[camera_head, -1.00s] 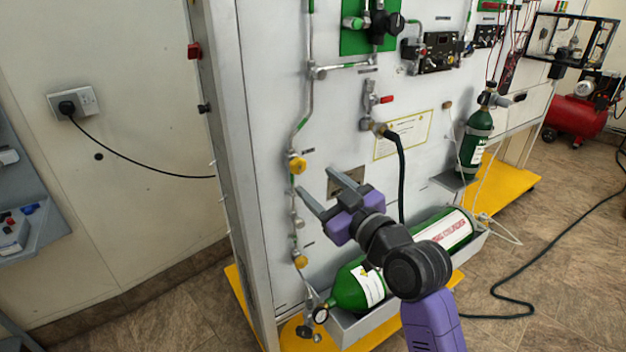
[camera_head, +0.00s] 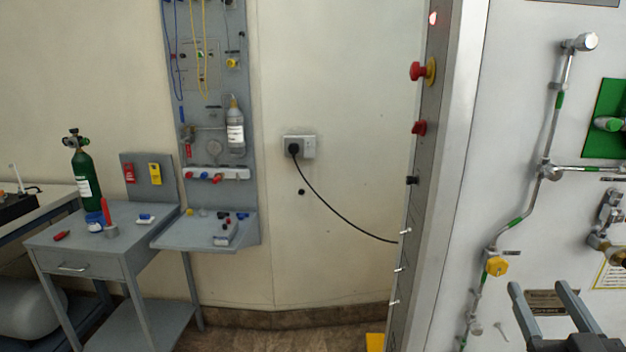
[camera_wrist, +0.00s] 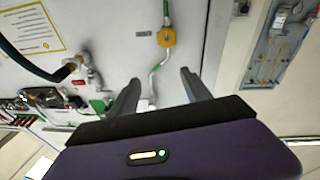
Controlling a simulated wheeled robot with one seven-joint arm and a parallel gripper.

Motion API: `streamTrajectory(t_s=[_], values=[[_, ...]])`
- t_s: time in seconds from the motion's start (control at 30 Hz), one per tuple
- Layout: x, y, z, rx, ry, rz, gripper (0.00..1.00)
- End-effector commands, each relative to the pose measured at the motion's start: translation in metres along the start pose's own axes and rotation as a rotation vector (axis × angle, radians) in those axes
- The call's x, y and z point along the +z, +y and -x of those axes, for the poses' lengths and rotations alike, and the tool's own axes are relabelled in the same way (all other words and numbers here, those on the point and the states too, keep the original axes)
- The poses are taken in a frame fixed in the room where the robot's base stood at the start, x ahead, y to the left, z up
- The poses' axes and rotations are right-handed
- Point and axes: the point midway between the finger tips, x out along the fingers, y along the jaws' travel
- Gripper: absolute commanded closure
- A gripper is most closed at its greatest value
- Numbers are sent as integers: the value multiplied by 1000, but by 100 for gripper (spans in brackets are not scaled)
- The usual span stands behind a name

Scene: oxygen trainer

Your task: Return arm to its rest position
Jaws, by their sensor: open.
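My gripper (camera_head: 541,303) shows at the lower right of the head view, in front of the white oxygen trainer panel (camera_head: 500,130). Its two grey fingers are apart, with nothing between them. In the wrist view my gripper (camera_wrist: 160,88) is also open and empty, with the panel's pipework and a yellow knob (camera_wrist: 166,38) beyond the fingertips. The same kind of yellow knob (camera_head: 497,266) shows left of the fingers in the head view. The rest of my arm is outside the head view.
A wall socket with a black plug (camera_head: 294,148) has a cable running to the panel's side. A grey cart (camera_head: 75,262) with a green cylinder (camera_head: 86,178) stands at the left beside a grey tool board (camera_head: 205,100).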

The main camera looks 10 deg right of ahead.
Motion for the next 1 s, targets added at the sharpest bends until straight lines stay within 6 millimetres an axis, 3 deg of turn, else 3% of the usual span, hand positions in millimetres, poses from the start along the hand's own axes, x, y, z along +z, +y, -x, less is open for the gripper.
streamTrajectory(t_s=[0.27, 0.7, 1.0], values=[[25, -35, 68, -27, 1, -65, 43], [52, -99, 224, -204, -128, -138, 43], [61, -117, 329, -346, -322, -127, 43]])
